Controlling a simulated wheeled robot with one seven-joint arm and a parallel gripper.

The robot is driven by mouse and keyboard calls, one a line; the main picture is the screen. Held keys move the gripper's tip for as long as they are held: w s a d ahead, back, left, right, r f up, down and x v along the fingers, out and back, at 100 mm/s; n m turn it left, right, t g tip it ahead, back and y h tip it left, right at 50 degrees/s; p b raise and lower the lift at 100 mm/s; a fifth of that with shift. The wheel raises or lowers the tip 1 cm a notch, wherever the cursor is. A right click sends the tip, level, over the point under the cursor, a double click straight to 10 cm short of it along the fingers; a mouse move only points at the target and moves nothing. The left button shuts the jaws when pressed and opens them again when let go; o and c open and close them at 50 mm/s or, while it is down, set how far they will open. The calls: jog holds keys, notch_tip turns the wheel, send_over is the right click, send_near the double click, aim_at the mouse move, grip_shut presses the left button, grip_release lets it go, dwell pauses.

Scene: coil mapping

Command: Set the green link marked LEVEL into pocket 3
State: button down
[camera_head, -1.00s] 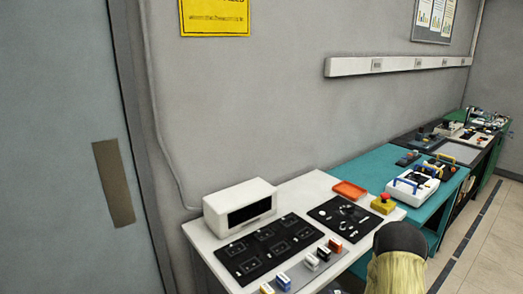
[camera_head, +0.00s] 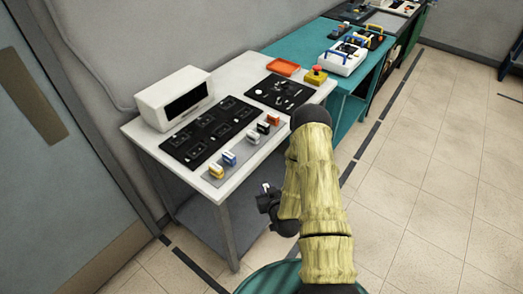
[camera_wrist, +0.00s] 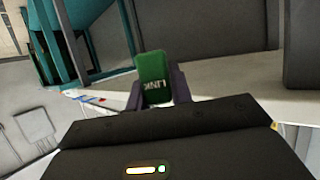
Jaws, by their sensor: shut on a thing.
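My gripper (camera_wrist: 158,92) is shut on a green link (camera_wrist: 153,68) in the wrist view. The word LINK shows on its face; the mark LEVEL is not readable here. In the head view my gripper (camera_head: 267,196) hangs in front of the white table's right side, below its top, and the green link cannot be made out there. The black board with outlined pockets (camera_head: 188,147) lies on the table, apart from my gripper. Its pocket numbers are too small to read, so I cannot tell which is pocket 3.
A grey strip (camera_head: 241,157) along the white table's (camera_head: 136,126) front holds several coloured links. Behind are a white box with a dark screen (camera_head: 175,98), a second black board (camera_head: 280,91), an orange tray (camera_head: 283,66) and a red-yellow button (camera_head: 316,76). Floor at right is clear.

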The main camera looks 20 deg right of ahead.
jog(key=s+a+f+p, duration=0.1)
jog(key=s+a+f, duration=0.3)
jog(key=shift+a+f, duration=0.15)
jog(key=shift+f, duration=0.25)
